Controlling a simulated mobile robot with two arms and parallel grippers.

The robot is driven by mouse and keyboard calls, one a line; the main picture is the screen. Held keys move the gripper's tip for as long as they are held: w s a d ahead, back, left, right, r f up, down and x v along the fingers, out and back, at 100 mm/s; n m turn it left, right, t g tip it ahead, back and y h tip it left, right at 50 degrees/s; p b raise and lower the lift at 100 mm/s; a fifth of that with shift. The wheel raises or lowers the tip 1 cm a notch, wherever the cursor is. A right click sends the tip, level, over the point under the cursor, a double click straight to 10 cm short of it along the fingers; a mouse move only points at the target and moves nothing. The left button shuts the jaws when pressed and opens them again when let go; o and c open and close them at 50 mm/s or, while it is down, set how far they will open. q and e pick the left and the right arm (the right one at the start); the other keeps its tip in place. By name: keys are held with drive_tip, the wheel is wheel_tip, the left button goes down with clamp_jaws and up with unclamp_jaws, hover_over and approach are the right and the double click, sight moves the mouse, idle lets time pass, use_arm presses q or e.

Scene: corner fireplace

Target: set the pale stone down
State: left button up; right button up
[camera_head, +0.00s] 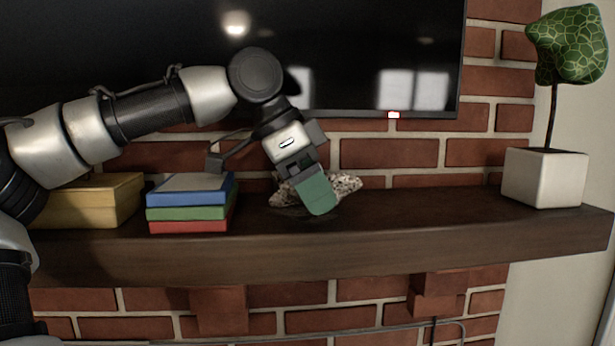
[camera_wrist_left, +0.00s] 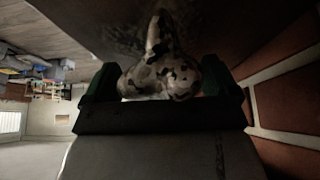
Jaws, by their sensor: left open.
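The pale stone (camera_head: 345,184), speckled with dark patches, rests on the dark wooden mantel shelf (camera_head: 420,215) in the head view. My left gripper (camera_head: 317,198) is in front of it and hides its middle; a green finger shows. In the left wrist view the stone (camera_wrist_left: 165,70) lies between the two dark green fingers (camera_wrist_left: 166,88), which are apart with the jaws open. I cannot tell whether a finger touches it. My right gripper is not in view.
Stacked books, blue, green and red (camera_head: 190,205), stand left of the stone, with a yellow box (camera_head: 100,200) further left. A potted plant (camera_head: 545,178) stands at the right end. The shelf between stone and plant is clear. A black screen (camera_head: 370,50) hangs behind, above the shelf.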

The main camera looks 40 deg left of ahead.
use_arm(q)
drive_tip(key=v, duration=1.2)
drive_tip(key=shift+b, duration=0.3)
drive_tip(key=shift+r, duration=0.1)
drive_tip(key=shift+d, duration=0.1)
